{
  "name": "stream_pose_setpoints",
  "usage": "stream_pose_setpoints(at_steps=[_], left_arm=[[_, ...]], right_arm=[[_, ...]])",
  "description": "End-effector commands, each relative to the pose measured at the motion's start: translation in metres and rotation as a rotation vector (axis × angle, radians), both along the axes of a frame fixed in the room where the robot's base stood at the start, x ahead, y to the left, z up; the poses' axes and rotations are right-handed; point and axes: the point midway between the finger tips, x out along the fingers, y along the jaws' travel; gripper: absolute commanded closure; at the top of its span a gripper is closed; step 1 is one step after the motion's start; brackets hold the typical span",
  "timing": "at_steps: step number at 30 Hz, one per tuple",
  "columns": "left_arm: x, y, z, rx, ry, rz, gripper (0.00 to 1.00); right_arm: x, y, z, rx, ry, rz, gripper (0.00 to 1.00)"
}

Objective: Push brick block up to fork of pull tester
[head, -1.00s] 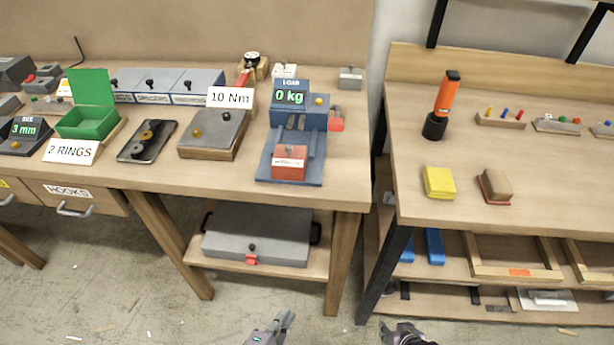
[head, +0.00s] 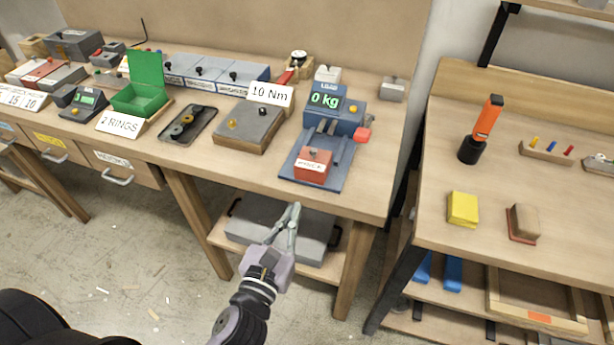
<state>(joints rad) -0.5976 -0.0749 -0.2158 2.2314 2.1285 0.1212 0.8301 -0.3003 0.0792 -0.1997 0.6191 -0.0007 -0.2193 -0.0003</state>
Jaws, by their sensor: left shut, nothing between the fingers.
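The pull tester (head: 334,112) is a blue device at the right end of the left workbench, with a display reading 0 kg. The red brick block (head: 313,166) with a white label sits at the front of its blue base plate (head: 334,181). A gap with rails lies between the block and the upright part behind; the fork there is too small to make out clearly. My left gripper (head: 291,214) is shut and empty, in front of the bench edge, below and in front of the block and apart from it. My right gripper is not in view.
A wooden-based plate with a 10 Nm sign (head: 271,95) stands left of the tester. A green box (head: 140,98) and a dark tray (head: 188,124) lie further left. A grey case (head: 262,225) rests on the lower shelf. A second bench with a yellow block (head: 463,209) stands right.

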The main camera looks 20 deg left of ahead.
Motion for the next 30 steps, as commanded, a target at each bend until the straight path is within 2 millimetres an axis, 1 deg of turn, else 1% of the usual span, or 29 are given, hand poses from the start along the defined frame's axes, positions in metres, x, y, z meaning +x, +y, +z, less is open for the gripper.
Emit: stream_pose_setpoints(at_steps=[1,9,12,15,21,30], left_arm=[[0.011,0.0,0.005,0.002,-0.003,-0.001,1.0],[0.059,-0.002,0.003,0.003,-0.002,0.0,1.0],[0.074,-0.002,0.003,0.002,-0.002,0.001,1.0],[0.084,-0.003,0.001,0.003,-0.001,0.001,1.0],[0.093,-0.003,0.0,0.002,0.001,0.0,1.0],[0.093,-0.003,0.0,0.003,0.0,0.0,1.0]], right_arm=[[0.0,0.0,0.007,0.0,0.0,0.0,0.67],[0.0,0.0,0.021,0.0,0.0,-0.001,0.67],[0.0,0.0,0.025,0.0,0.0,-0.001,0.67],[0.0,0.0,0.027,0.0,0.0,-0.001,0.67],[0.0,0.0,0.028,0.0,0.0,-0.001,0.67],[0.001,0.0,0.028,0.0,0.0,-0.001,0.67]])
